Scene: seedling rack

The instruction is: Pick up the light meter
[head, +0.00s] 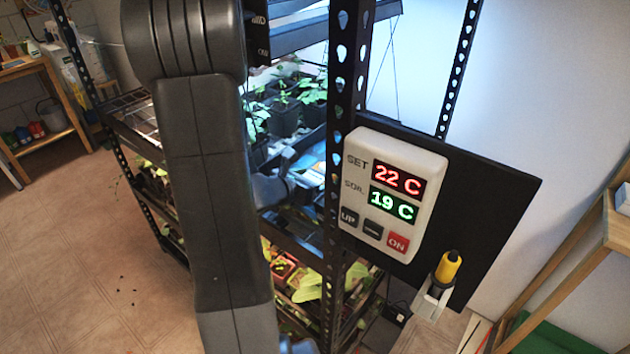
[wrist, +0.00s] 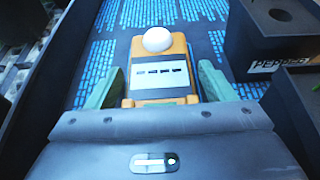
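The light meter is an orange, box-shaped device (wrist: 160,75) with a white dome on its far end and a pale label with several dark marks. It lies on a dark tray surface patterned with blue stripes (wrist: 140,12) in the wrist view. My gripper (wrist: 161,67) has its two green fingers on either side of the meter's body. Narrow gaps show beside the meter near the fingertips, and the fingers look open around it. In the head view my arm and the rack post hide most of this spot, and I cannot make out the meter there.
In the wrist view a black pot labelled PEPPER (wrist: 268,64) stands close on the right, and a dark tray wall (wrist: 50,70) runs along the left. In the head view a rack post (head: 343,100) and a controller box (head: 392,192) stand right of my arm.

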